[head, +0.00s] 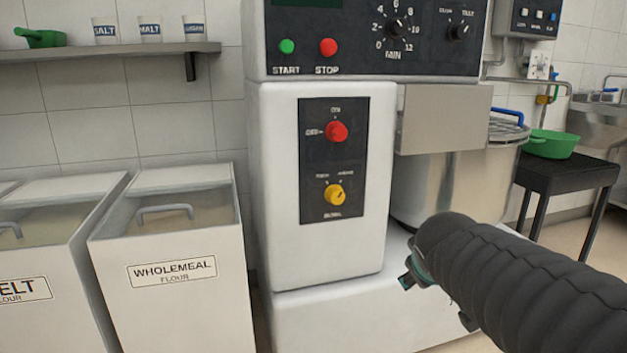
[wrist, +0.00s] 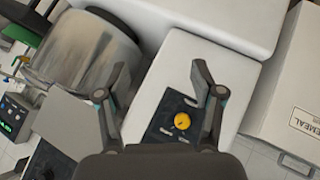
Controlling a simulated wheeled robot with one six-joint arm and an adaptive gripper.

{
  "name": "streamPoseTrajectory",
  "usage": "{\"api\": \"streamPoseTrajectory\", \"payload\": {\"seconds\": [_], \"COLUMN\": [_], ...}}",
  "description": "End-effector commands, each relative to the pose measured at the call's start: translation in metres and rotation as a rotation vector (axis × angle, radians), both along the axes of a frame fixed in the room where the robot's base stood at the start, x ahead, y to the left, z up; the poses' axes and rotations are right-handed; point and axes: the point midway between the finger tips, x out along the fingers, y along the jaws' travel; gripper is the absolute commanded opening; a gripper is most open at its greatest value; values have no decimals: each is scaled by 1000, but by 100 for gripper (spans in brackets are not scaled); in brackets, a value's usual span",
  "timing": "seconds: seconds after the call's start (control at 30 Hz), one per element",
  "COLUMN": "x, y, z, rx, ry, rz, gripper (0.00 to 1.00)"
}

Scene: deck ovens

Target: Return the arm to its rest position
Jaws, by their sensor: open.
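My gripper (wrist: 160,100) is open in the wrist view, its two dark fingers spread with nothing between them. Past the fingers stands the white mixer column with a dark panel and a yellow knob (wrist: 182,121). In the head view my arm in its dark ribbed sleeve reaches in from the lower right. The gripper end is mostly hidden behind the sleeve, in front of the mixer's white base (head: 340,310). The mixer's panel shows a red knob (head: 337,131) above the yellow knob (head: 334,195).
A steel bowl (head: 435,185) sits beside the mixer column, near my arm. Wholemeal flour bin (head: 185,290) stands at left. A shelf (head: 100,50) holds labelled tubs and a green scoop. A green bowl (head: 553,144) sits on a black table (head: 568,170) at right.

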Motion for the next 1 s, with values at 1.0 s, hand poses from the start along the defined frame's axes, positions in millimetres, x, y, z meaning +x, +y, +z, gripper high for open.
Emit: {"api": "streamPoseTrajectory", "payload": {"seconds": [1.0], "x": [-187], "y": [44], "z": [-3], "rx": [460], "ry": [254], "rz": [-267], "gripper": [67]}}
